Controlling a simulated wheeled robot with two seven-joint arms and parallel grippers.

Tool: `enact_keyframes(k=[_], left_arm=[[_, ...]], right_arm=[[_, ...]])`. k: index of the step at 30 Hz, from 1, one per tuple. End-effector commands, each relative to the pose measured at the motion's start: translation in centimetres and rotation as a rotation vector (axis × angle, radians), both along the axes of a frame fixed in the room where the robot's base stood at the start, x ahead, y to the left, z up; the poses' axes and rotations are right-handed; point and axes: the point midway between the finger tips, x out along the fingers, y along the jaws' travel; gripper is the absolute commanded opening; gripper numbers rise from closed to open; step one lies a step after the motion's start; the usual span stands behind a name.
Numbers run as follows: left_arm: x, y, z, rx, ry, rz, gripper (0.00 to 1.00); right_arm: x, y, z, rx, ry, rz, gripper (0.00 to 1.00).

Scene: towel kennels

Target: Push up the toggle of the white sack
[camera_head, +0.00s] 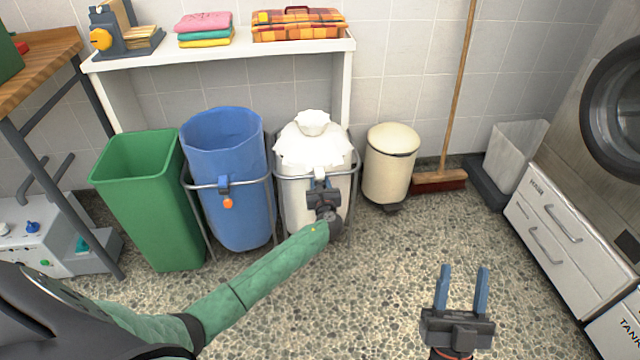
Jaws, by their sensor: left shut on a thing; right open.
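The white sack (297,152) hangs in a grey metal frame (276,189) by the back wall, with its gathered top (311,122) bunched upright. My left gripper (319,181) is at the front of the sack, near the frame's upper ring. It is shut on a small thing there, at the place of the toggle. The gripper hides the toggle, so its colour and exact height do not show. My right gripper (462,280) is open and empty above the speckled floor at the lower right, well apart from the sack.
A blue sack (235,150) with an orange toggle (227,203) stands left of the white one, then a green bin (150,200). A cream pedal bin (390,165) and a broom (438,180) stand to the right. A white shelf (215,50) is behind. The middle floor is clear.

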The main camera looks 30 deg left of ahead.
Motion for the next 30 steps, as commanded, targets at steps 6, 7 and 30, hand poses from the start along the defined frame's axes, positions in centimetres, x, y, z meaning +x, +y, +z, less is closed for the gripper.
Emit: enact_keyframes(k=[6, 7, 30], left_arm=[[0.0, 0.0, 0.9, 0.0, 0.0, 0.0, 0.0], [0.0, 0.0, 0.9, 0.0, 0.0, 0.0, 0.0], [0.0, 0.0, 1.3, 0.0, 0.0, 0.0, 0.58]], right_arm=[[1.8, 0.6, -4.2, -0.044, 0.161, 0.005, 0.47], [2.0, 0.7, -4.8, -0.05, 0.182, 0.005, 0.47], [3.1, 1.0, -8.6, -0.085, 0.309, 0.01, 0.47]])
